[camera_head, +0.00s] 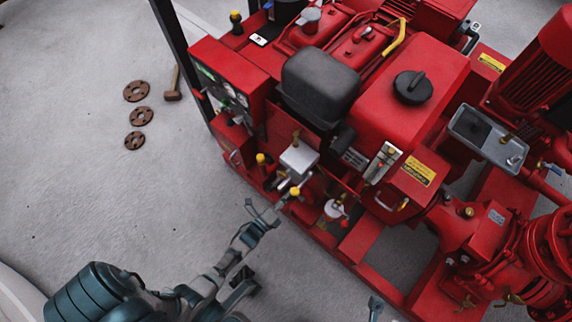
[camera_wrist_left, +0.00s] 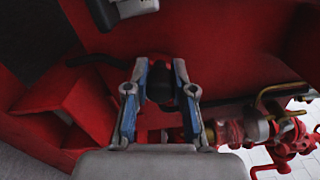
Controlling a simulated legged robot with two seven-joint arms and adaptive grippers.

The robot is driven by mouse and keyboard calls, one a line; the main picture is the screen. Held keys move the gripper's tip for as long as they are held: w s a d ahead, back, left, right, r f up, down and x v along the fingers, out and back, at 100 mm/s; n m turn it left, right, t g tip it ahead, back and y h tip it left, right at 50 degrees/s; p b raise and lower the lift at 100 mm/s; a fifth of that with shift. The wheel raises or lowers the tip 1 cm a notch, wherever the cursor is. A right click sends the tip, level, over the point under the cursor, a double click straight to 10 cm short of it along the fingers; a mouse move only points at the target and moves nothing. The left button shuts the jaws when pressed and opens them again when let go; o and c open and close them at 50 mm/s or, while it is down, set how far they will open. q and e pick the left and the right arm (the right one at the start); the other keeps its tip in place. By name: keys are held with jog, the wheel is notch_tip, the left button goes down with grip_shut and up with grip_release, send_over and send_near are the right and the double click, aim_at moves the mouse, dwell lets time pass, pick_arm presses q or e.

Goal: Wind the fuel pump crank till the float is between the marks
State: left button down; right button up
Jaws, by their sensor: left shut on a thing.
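My left gripper (camera_head: 277,207) reaches in from the lower left to the front of the red pumpset. Its fingertips are beside a small yellow knob (camera_head: 295,190) below a pale box (camera_head: 299,158). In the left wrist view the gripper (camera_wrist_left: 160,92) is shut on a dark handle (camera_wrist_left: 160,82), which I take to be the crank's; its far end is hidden. A pale gauge plate (camera_head: 381,162) stands on the red tank's side; float and marks are too small to make out. A grey-blue tip (camera_head: 375,306) at the bottom edge may be my right gripper.
The red pumpset (camera_head: 410,125) fills the right side, with a red base rail (camera_head: 385,290) along its front. A second yellow knob (camera_head: 261,158) stands left of the gripper. Rusty flanges (camera_head: 141,116) and a mallet (camera_head: 173,88) lie on the clear grey floor.

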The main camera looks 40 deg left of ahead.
pick_arm(q)
jog(key=shift+s+d+m, duration=0.1)
jog(key=shift+d+m, duration=0.35)
jog(key=shift+m, duration=0.05)
jog(key=c, duration=1)
grip_release()
jog(key=shift+a, duration=0.1)
jog(key=shift+r, duration=0.1)
jog(key=s, duration=1.1)
jog(key=shift+s+a, duration=0.2)
jog(key=shift+s, duration=0.2)
